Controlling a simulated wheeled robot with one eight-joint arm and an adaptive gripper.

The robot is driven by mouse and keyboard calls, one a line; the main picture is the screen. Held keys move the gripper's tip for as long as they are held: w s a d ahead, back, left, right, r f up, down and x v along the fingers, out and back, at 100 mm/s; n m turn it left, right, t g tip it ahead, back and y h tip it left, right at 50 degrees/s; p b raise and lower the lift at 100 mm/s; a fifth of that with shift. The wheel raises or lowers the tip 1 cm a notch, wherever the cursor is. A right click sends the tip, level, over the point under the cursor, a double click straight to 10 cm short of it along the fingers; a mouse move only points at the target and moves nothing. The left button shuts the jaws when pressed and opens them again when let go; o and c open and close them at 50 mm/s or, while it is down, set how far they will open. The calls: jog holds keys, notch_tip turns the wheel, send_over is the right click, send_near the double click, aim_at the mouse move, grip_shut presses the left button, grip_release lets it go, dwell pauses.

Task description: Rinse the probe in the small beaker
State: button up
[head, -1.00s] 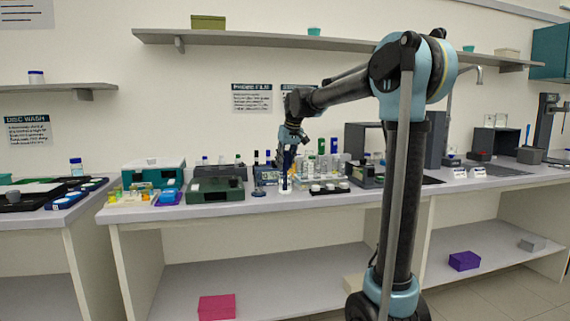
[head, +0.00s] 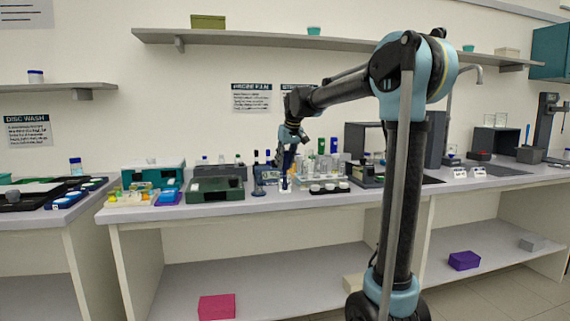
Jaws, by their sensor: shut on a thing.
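My gripper (head: 287,167) points down over the front part of the bench, shut on a slim dark blue probe (head: 285,179). The probe hangs upright. Its lower end is at a small clear beaker (head: 285,188) on the bench top. The picture is too small to tell whether the tip is inside the beaker or just above it. A meter with a small display (head: 268,176) stands just left of the probe.
A dark green case (head: 215,190) lies to the left. A rack of tubes (head: 322,173) and a black tray with white cups (head: 329,187) stand close on the right. Dark boxy equipment (head: 362,139) is farther right. The bench front edge (head: 240,209) is clear.

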jog(key=shift+r, duration=4.85)
